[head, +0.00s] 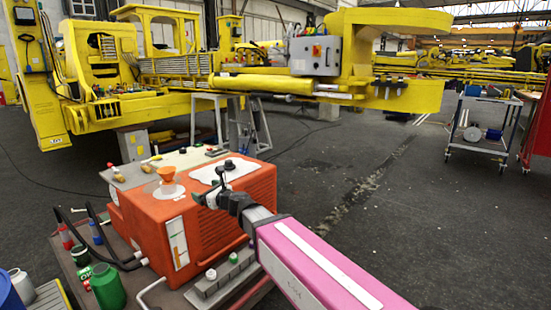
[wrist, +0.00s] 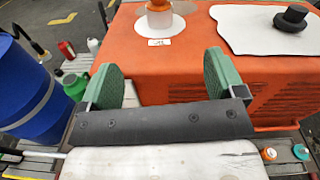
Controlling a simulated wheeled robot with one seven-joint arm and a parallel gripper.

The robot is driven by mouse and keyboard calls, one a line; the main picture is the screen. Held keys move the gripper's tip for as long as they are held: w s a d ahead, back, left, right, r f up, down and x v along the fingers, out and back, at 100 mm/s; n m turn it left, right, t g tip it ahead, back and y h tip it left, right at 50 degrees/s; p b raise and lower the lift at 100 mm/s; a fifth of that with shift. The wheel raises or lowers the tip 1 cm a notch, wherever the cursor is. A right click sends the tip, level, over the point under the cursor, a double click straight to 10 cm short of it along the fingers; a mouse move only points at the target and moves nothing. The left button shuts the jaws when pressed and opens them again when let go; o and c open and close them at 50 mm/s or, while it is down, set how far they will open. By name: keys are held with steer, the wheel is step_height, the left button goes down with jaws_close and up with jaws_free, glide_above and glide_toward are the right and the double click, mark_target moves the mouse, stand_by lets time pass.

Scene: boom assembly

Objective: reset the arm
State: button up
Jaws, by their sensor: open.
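My arm, with a pink link, reaches from the lower right of the head view. It ends in my gripper (head: 208,196) in front of the orange machine (head: 225,200). In the wrist view my gripper (wrist: 160,80) shows two green finger pads set wide apart, with nothing between them. The orange machine (wrist: 190,75) stands just beyond the fingers. In the head view the gripper overlaps the machine's near edge; whether it touches cannot be told. An orange funnel-like piece (head: 167,175) and a black knob on a white sheet (head: 223,170) are on the machine's top.
A cart (head: 85,270) under the machine holds a green bottle (head: 107,287), cans and hoses. A blue drum (wrist: 28,95) is at left. A large yellow boom structure (head: 400,95) stands behind. A wheeled trolley (head: 485,125) is at right. The floor (head: 370,190) at centre right is clear.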

steer(key=s+d+f+n+g+h, duration=0.2)
steer(key=d+f+n+g+h, duration=0.4)
steer(key=d+f+n, duration=1.4)
steer(key=s+d+f+n+g+h, duration=0.1)
steer(key=s+d+f+h, duration=0.1)
steer(key=d, duration=0.6)
steer(key=s+d+f+n+g+h, duration=0.1)
steer(key=s+d+f+g+h, duration=0.1)
steer(key=d, duration=0.6)
steer(key=s+d+f+n+g+h, duration=0.1)
steer(key=s+d+f+n+h, duration=0.1)
steer(key=d, duration=0.6)
step_height(320, 180, down, 2)
steer(key=shift+s+d+f+g+h, duration=0.15)
steer(key=shift+s+g+h, duration=0.25)
steer(key=shift+s+h, duration=0.6)
steer(key=shift+s, duration=0.1)
